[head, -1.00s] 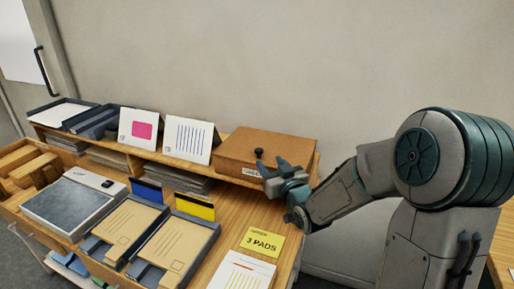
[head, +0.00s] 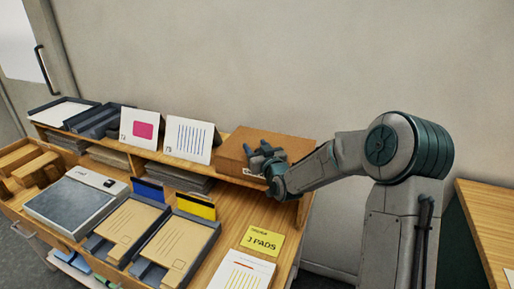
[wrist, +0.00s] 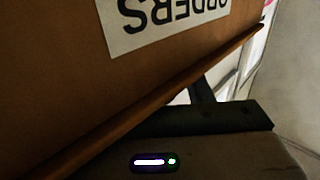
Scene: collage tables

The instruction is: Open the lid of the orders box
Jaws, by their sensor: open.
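The orders box (head: 292,146) is a brown box on the right end of the raised shelf. Its top looks closed. In the wrist view its brown face (wrist: 50,80) is very close, with a white label (wrist: 175,22) reading "ORDERS" upside down. My gripper (head: 260,151) is open at the box's front left part, over where the dark knob showed. The knob is hidden now, and I cannot tell whether the fingers touch it or the box. The fingertips are not clear in the wrist view.
Two white cards (head: 187,139) stand on the shelf left of the box. Below are envelope trays (head: 182,250), a yellow "3 PADS" sign (head: 262,240) and a paper pad (head: 240,273). A wall is behind. Another wooden table (head: 490,215) is at the right.

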